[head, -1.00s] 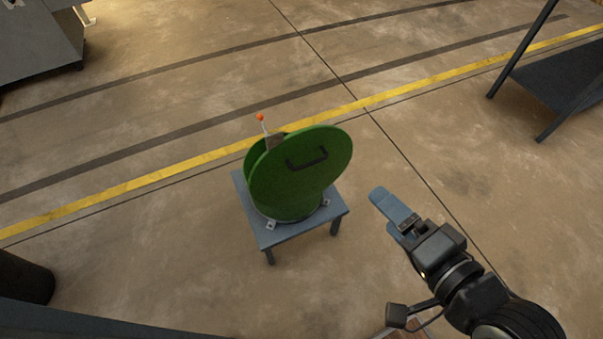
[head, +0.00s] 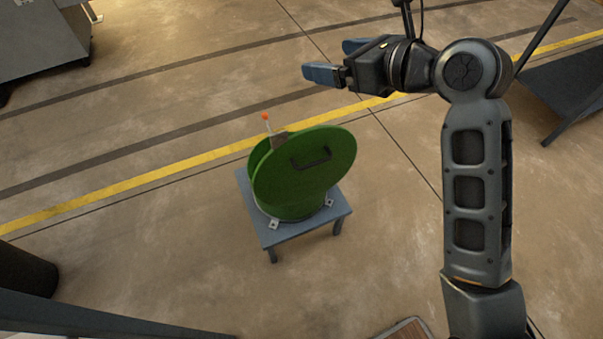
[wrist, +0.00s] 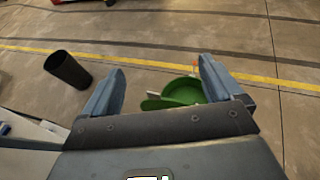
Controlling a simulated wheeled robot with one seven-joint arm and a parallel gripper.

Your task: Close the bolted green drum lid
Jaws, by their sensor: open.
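The green drum (head: 292,207) stands on a small grey-blue table in the middle of the head view. Its round green lid (head: 300,180) stands raised and tilted, with a black handle (head: 312,158) on its face. A lever with an orange knob (head: 266,117) rises behind the drum. My gripper (head: 328,62) is open and empty, above and to the right of the drum in the picture, apart from it. In the wrist view, the drum (wrist: 183,91) shows between the two blue fingers, with the lid (wrist: 160,104) seen near edge-on.
The small table (head: 262,226) holds the drum, with bolted brackets at its base. A dark rack (head: 560,85) stands at the right, a grey machine (head: 42,40) at the upper left. A dark bin (wrist: 66,69) stands left of the drum in the wrist view.

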